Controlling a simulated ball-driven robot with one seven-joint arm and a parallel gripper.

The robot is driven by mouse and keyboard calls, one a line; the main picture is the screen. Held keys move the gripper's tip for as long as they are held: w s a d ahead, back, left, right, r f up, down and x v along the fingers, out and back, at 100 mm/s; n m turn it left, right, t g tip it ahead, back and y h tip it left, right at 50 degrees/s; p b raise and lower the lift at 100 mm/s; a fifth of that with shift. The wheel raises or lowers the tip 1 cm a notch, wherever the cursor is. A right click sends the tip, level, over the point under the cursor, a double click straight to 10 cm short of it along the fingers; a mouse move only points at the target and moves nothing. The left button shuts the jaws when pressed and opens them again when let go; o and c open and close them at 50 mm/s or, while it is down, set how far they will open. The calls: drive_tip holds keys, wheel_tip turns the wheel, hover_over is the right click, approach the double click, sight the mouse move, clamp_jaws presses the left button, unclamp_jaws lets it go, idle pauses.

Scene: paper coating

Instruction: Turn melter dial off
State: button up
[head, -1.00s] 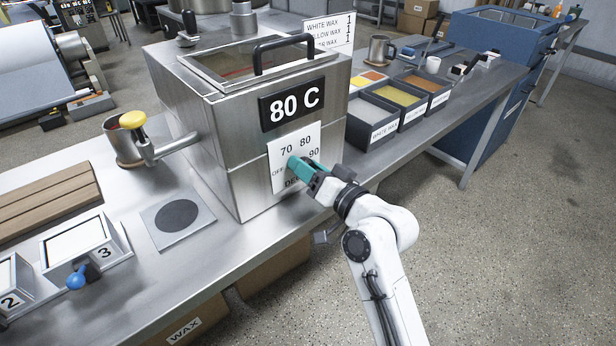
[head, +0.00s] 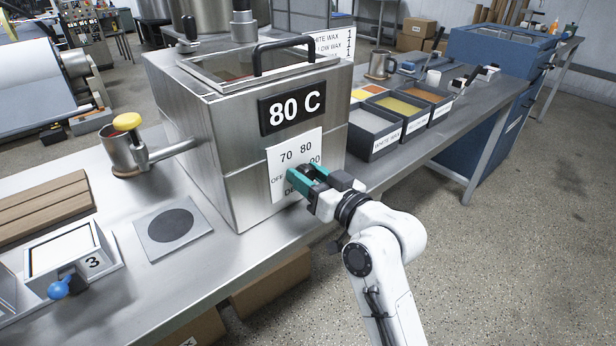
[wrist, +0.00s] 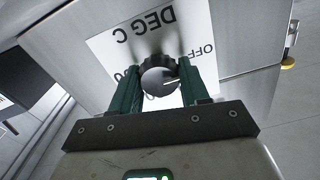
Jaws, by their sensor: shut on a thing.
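The melter (head: 235,150) is a steel box with a black sign (head: 292,107) reading 80 C. Below the sign is a white dial plate (head: 286,158) with 70, 80, OFF and partly hidden marks. My gripper (head: 304,178) is at this plate, its green fingers on either side of the dark round dial (wrist: 158,76). In the wrist view my gripper (wrist: 160,82) is shut on the dial. A pale line on the dial points right, to the side where OFF is printed. My fingers and wrist hide part of the plate in the head view.
Wax bins (head: 373,132) stand on the bench right of the melter. The floor at right is clear.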

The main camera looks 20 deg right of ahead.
drive_tip(key=shift+r, duration=0.1)
drive_tip(key=o, duration=1)
drive_tip(key=v, duration=1)
drive_tip(key=shift+s+d, duration=0.15)
drive_tip(key=shift+s, duration=0.25)
drive_tip(key=s+f+g+h+p, duration=0.3)
drive_tip(key=s+f+g+p, duration=0.3)
drive_tip(key=s+f+g, duration=0.5)
drive_tip(key=s+d+f+g+h+p, duration=0.1)
drive_tip(key=s+f, duration=0.2)
drive_tip(key=s, duration=0.2)
drive_tip(key=s+d+f+m+g+h+p, duration=0.1)
drive_tip(key=s+d+f+g, duration=0.1)
drive_tip(key=s, duration=0.4)
drive_tip(key=s+d+f+m+g+p, duration=0.1)
drive_tip(key=s+f+g, duration=0.1)
drive_tip(key=s, duration=0.4)
drive_tip(key=shift+s+d+f+h, duration=0.1)
drive_tip(key=shift+d+f+h, duration=0.1)
drive_tip(key=shift+f, duration=0.2)
drive_tip(key=shift+s+d+f+h, duration=0.1)
drive_tip(key=shift+s+f+h, duration=0.1)
drive_tip(key=shift+f, duration=0.2)
